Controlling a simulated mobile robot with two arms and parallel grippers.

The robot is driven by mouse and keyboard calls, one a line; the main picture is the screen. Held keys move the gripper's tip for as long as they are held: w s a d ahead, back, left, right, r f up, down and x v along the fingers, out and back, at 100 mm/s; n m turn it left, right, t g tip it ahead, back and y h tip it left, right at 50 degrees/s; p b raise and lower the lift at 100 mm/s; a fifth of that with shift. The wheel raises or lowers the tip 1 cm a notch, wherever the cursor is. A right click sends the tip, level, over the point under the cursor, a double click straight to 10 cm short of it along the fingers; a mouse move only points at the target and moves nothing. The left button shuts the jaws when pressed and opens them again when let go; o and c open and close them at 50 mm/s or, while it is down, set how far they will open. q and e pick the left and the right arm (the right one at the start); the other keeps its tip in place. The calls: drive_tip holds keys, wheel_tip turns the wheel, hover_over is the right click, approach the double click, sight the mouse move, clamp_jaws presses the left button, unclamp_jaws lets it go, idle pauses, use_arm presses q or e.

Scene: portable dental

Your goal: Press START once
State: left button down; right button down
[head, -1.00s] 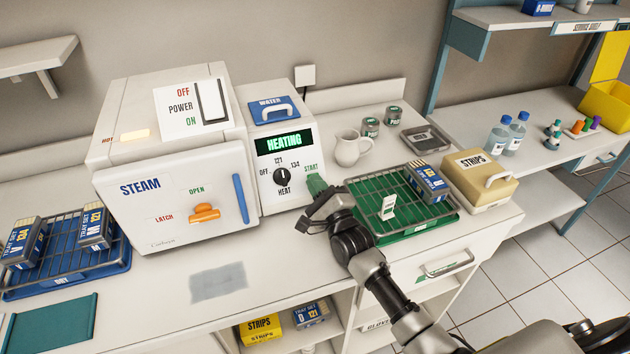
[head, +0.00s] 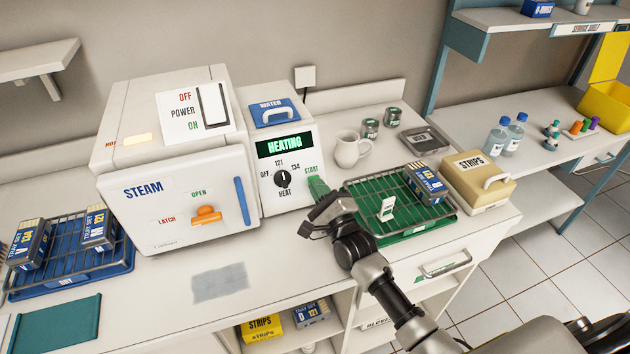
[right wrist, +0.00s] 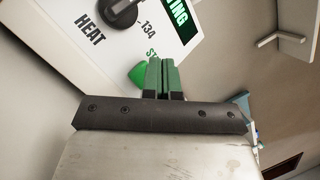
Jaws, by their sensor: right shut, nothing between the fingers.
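The steam sterilizer (head: 175,235) stands on the counter with its control panel (head: 268,198) to the right. The panel's display (head: 285,143) reads HEATING in green. A knob (head: 283,179) sits among OFF, 121, 134 and HEAT marks. The START label (head: 311,169) is above the fingers of my right gripper (head: 318,188). In the right wrist view the gripper's green fingers (right wrist: 162,75) are shut and empty. The green START button (right wrist: 138,74) shows just beside them, partly hidden; I cannot tell whether they touch. My left gripper is not in view.
A green tray with a wire rack (head: 360,219) lies right of my right gripper, holding a blue-labelled pack. A white jug (head: 351,149) stands behind it. A STRIPS box (head: 470,194) is at the counter's right. A blue tray (head: 120,268) lies at left.

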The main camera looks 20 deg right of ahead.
drive_tip(key=s+r+p, duration=0.1)
drive_tip(key=s+p, duration=0.1)
drive_tip(key=s, duration=0.1)
drive_tip(key=s+r+p, duration=0.1)
drive_tip(key=p, duration=0.1)
drive_tip(key=shift+s+r, duration=0.15)
drive_tip(key=shift+r, duration=0.15)
idle(0.6)
